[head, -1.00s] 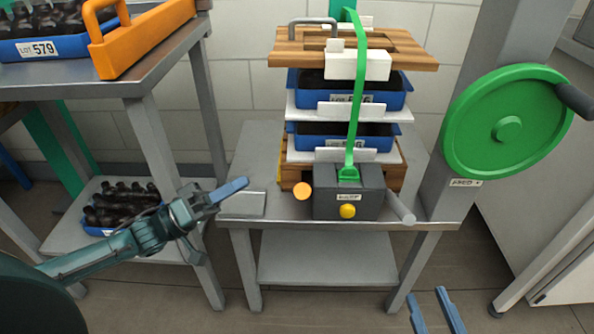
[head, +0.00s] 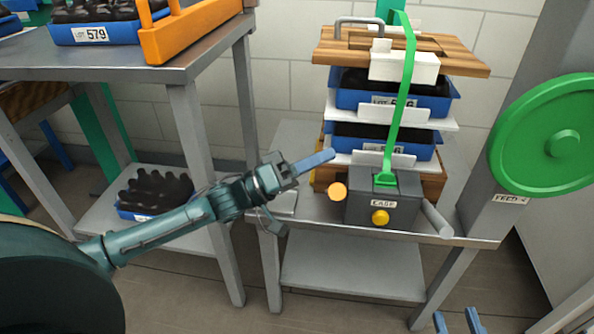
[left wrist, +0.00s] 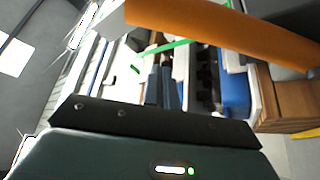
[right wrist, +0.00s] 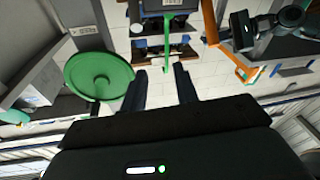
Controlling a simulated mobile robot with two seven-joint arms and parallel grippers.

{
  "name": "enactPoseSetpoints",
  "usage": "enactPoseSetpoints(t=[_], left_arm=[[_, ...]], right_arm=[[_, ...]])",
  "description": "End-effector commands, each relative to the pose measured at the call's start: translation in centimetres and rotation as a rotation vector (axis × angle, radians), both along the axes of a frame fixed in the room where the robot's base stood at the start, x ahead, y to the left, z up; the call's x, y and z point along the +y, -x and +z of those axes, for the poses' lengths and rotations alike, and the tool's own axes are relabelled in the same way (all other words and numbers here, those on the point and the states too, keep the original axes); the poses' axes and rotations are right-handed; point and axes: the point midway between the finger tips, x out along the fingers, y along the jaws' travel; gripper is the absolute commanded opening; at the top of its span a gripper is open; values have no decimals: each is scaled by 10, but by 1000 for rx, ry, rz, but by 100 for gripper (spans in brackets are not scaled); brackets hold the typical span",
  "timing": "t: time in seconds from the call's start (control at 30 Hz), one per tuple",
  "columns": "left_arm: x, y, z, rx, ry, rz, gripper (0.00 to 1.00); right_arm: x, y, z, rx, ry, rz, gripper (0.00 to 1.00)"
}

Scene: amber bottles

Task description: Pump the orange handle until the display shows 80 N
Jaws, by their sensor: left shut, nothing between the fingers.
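The orange handle shows end-on as a round orange knob (head: 337,191) at the left of a grey tensioner box (head: 365,211) in the head view. In the left wrist view it is a long orange bar (left wrist: 220,28) across the top. My left gripper (head: 332,156) is shut and empty, just above and left of the knob in the head view; contact cannot be told. Its fingertips also show in the left wrist view (left wrist: 163,62). My right gripper (head: 458,322) is open and empty at the bottom of the head view. I cannot see a display reading.
A green strap (head: 399,110) runs over stacked blue trays (head: 350,99) and a wooden top (head: 335,49). The box has a yellow button (head: 380,217) and a grey bar (head: 436,219). A green wheel (head: 535,140) stands right, a grey table (head: 130,62) left.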

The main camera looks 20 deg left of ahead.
Motion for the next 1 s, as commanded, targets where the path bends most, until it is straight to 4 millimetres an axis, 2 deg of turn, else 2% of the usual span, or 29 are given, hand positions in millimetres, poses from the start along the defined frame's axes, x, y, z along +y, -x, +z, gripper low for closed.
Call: enactPoseSetpoints(t=[0.03, 0.23, 0.57, 1.0], left_arm=[[-3, 7, -14, 10, 0, -1, 0], [-10, 20, -26, 8, -1, -1, 0], [-12, 24, -29, 5, -1, 0, 0], [-14, 29, -34, -42, -16, 0, 0]], right_arm=[[0, 0, -2, -1, -8, 2, 30], [1, -3, 5, -21, -29, 11, 30], [2, -3, 10, -25, -40, 14, 30], [3, -3, 3, -13, -47, 16, 30]])
